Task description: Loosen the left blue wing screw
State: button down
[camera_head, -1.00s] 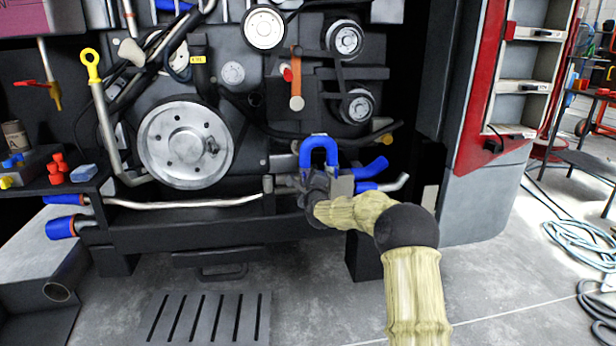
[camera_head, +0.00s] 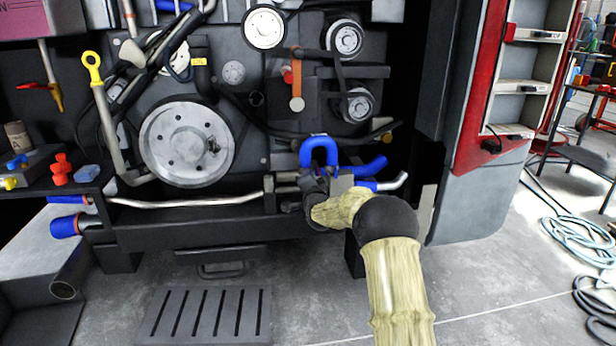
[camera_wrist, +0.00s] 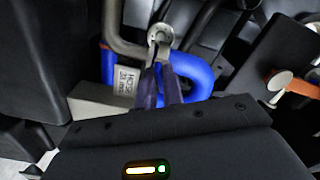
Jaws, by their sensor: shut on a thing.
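My gripper (camera_wrist: 160,68) is shut at the blue hose in the wrist view. Its two dark fingers close together on a small pale metal screw piece (camera_wrist: 160,36), which I take to be the left wing screw; its blue colour does not show there. The blue bent hose (camera_wrist: 198,70) runs behind and to the right of the fingers.
A grey pipe (camera_wrist: 122,40) and a pale labelled block (camera_wrist: 126,78) sit left of the fingers. An orange lever (camera_wrist: 285,82) is to the right. A blue hose end (camera_head: 368,166) lies right of the loop.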

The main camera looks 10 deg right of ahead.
jog(key=n, duration=0.3)
jog(key=n+p, duration=0.1)
jog(key=n, duration=0.3)
jog(key=n+p, duration=0.1)
jog(key=n, duration=0.2)
jog(key=shift+f+n, duration=0.3)
dwell(0.4)
jog(key=c, duration=1.6)
grip_release()
jog(key=shift+o, duration=0.2)
jog(key=shift+r, duration=0.1)
jog(key=shift+s+d, duration=0.1)
jog(key=shift+s, duration=0.05)
jog(key=s+p, duration=0.3)
jog(key=s, duration=1.4)
jog(key=shift+s, duration=0.15)
